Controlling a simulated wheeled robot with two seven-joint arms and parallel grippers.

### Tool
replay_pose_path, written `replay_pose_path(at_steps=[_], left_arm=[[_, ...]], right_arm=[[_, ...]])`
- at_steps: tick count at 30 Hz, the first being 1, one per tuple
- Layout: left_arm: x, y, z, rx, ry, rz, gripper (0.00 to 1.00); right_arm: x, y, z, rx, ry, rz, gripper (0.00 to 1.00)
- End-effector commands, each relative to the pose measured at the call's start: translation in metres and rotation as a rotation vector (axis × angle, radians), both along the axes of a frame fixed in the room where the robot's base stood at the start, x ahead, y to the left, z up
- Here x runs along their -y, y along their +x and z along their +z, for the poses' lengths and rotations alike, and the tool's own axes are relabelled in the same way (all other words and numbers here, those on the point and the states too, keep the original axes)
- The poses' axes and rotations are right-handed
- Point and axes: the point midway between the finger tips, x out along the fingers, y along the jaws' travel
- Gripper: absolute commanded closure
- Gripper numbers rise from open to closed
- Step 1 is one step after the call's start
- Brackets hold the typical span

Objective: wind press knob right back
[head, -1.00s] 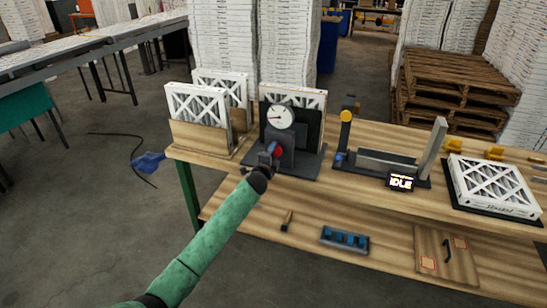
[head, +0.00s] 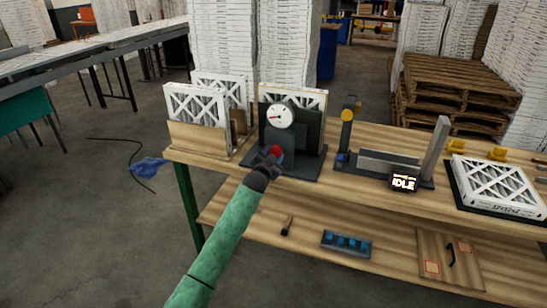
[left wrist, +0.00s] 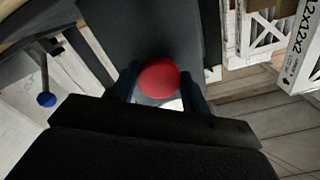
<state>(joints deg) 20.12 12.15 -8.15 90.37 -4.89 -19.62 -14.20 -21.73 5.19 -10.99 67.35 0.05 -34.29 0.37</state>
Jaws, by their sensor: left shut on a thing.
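The press (head: 287,137) is a dark grey block with a round white gauge (head: 279,116) on top, standing on a dark base plate on the bench. Its red knob (head: 276,151) faces me on the front. My left gripper (head: 270,158) is at the front of the press, shut on the red knob. In the left wrist view the red knob (left wrist: 159,78) sits between the two dark fingers (left wrist: 160,88). The knob's far side and the contact faces are partly hidden. My right gripper is in neither view.
Boxed filters (head: 197,104) stand in a wooden holder left of the press. A filter (head: 497,187) lies at the right. A lower shelf (head: 300,246) holds a blue block rack (head: 346,243).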

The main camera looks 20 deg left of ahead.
Motion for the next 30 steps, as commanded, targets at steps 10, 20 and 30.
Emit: replay_pose_path(at_steps=[10,20,30], left_arm=[[0.002,-0.001,-0.004,-0.014,-0.332,0.001,0.76],[0.004,-0.001,-0.004,-0.025,-0.646,0.000,0.76],[0.005,-0.001,-0.003,-0.037,-0.967,0.001,0.76]], right_arm=[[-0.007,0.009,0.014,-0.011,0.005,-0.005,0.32],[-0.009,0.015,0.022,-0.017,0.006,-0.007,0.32],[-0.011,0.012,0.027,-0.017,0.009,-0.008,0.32]])
